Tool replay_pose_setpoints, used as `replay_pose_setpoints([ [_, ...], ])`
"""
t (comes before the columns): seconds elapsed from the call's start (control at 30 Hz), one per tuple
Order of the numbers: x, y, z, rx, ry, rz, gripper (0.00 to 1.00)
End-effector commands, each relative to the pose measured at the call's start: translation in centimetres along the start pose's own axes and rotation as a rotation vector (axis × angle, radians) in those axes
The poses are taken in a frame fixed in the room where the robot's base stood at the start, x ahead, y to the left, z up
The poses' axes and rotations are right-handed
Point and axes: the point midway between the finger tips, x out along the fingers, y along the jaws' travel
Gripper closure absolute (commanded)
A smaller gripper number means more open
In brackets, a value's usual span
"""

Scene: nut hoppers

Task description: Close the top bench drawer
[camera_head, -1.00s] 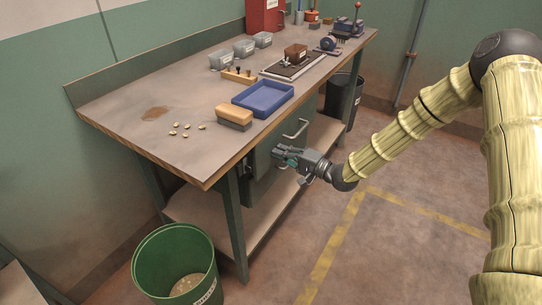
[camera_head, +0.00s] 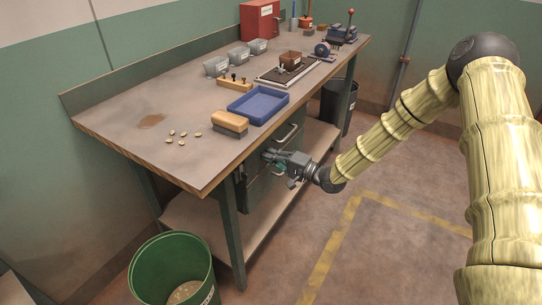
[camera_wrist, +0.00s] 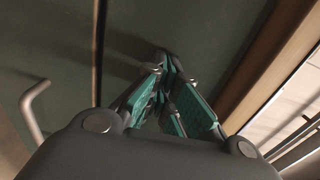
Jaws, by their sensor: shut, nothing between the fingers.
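The top drawer's grey-green front shows under the bench in the head view, with a pale bar handle (camera_head: 289,134). It sits close under the bench top's front edge; whether a small gap remains cannot be told. My gripper (camera_head: 268,156) is shut and empty, with its tips at the drawer front, left of and below that handle. In the wrist view, the shut fingers (camera_wrist: 166,62) meet or nearly meet a dark green panel (camera_wrist: 210,35); contact is not certain. A dark seam runs left of them, with a bar handle (camera_wrist: 35,108) beyond it.
The wooden bench (camera_head: 120,150) holds a blue tray (camera_head: 258,104), a sponge-like block (camera_head: 230,122), small grey bins and tools. A green bin (camera_head: 172,270) stands at the front left, and a dark bin (camera_head: 340,105) beyond the bench. The floor at right is clear.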

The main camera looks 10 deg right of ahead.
Motion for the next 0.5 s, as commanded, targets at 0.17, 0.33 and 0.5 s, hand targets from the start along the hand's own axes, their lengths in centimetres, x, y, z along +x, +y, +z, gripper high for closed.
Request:
replay_pose_setpoints([
  [0.17, -2.2, -0.1, -0.3, 0.003, -0.002, 0.002, 1.00],
  [0.33, -5.2, 0.1, -0.3, 0.003, -0.003, 0.002, 1.00],
  [0.5, -8.8, 0.1, -0.6, 0.004, 0.003, 0.001, 1.00],
])
